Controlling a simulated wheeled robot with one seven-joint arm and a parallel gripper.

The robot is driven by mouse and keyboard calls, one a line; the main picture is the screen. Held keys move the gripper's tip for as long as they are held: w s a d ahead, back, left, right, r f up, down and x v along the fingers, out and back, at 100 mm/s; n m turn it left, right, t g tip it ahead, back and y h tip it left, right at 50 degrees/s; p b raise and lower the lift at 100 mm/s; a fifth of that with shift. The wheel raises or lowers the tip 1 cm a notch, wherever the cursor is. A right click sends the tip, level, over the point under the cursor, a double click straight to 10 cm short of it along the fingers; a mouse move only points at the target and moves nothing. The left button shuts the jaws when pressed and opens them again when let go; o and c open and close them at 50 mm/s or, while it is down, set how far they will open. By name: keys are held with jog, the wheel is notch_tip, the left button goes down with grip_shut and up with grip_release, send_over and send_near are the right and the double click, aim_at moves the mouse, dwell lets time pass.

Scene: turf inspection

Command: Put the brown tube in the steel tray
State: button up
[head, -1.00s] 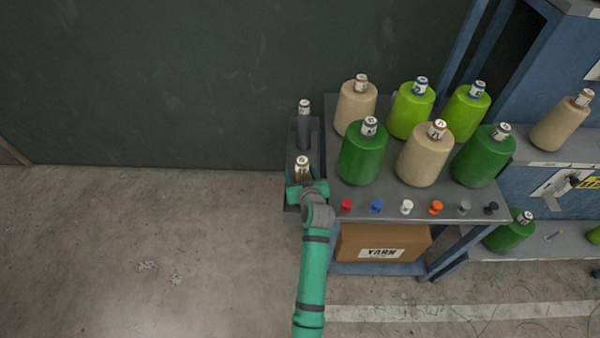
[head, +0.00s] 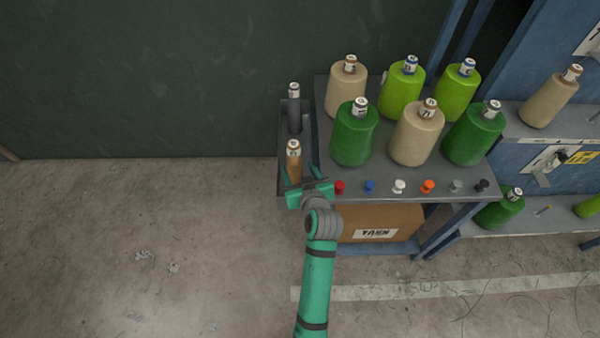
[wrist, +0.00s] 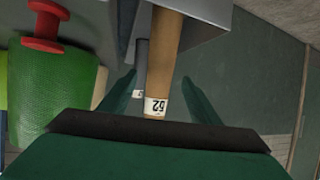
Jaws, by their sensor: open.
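The brown tube (head: 293,165), with a white label at its top, stands about upright in the grey steel tray (head: 283,135) left of the spools. It also shows in the wrist view (wrist: 173,45), its lower end meeting the tray (wrist: 207,28). My gripper (head: 304,181) is open at the tray's front end, just in front of the tube. In the wrist view the tube's labelled top lies between the spread fingers of my gripper (wrist: 160,85), with gaps on both sides. The tube's foot is hidden in the head view.
A dark grey tube (head: 294,112) stands behind the brown one in the tray. Several yarn spools, including a dark green one (head: 354,135), crowd the table to the right. A row of small pegs, the red one (head: 339,187) nearest, lines its front edge. Floor at left is clear.

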jog(key=shift+s+d+r, duration=0.15)
jog(key=shift+s+r, duration=0.05)
jog(key=shift+s, duration=0.4)
jog(key=s+d+f+m+t+h, duration=0.1)
jog(key=s+f, duration=0.2)
jog(key=s, duration=0.7)
jog(key=s+f+m+h, duration=0.1)
jog(key=s+f+h, duration=0.15)
jog(key=s, duration=0.85)
jog(key=s+r+t, duration=0.1)
jog(key=s+r, duration=0.3)
jog(key=s, duration=0.5)
jog(key=s+a+r+t, duration=0.1)
jog(key=s+r, duration=0.3)
jog(key=s, duration=0.5)
jog(key=shift+s+a+r+m, duration=0.15)
jog(key=shift+s+a+m, duration=0.05)
jog(key=shift+s+m, duration=0.2)
jog(key=shift+y, duration=0.25)
jog(key=c, duration=0.7)
jog(key=shift+o, duration=0.2)
jog(key=shift+w+a, duration=0.15)
